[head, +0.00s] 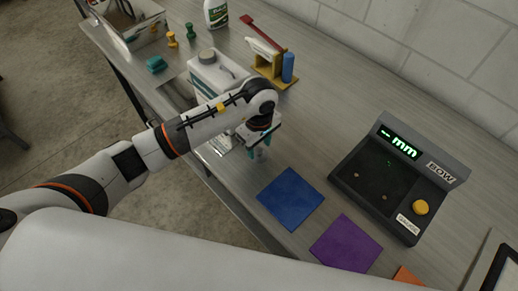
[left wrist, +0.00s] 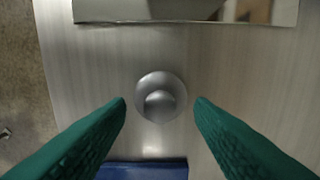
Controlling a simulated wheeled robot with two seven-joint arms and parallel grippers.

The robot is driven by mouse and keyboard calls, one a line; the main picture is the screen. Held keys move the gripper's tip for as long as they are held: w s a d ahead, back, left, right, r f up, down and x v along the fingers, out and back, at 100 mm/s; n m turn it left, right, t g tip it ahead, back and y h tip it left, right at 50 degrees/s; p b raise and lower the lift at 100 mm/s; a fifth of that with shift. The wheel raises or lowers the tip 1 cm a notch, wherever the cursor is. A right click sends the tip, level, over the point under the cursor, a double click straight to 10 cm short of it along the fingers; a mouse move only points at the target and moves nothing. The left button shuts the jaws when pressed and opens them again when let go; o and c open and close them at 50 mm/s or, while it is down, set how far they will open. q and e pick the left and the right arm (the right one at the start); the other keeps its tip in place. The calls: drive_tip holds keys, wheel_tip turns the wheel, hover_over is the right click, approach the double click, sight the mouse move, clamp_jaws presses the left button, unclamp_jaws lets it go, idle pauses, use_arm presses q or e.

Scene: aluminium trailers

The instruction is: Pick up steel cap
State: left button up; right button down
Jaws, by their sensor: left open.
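The steel cap (left wrist: 160,97) is a small round shiny piece with a domed centre, lying on the brushed metal table, seen from above in the left wrist view. My left gripper (left wrist: 160,106) has green fingers, spread apart, with one fingertip on each side of the cap and visible gaps between. Nothing is held. In the head view my left gripper (head: 257,152) points down over the table, just beyond the blue square (head: 290,198). The cap cannot be made out there and seems hidden by the gripper. My right gripper is not in view.
A white jug (head: 203,82) and a yellow holder (head: 268,68) with a blue cylinder stand behind the arm. A dark gauge box (head: 392,185) stands at right. A purple square (head: 345,243) lies in front. The table's left edge is close to the gripper.

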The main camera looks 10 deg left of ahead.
use_arm(q)
drive_tip(key=shift+f, duration=0.9)
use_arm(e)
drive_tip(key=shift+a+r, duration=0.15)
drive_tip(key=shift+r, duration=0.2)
use_arm(q)
drive_tip(key=shift+c, duration=0.3)
clamp_jaws()
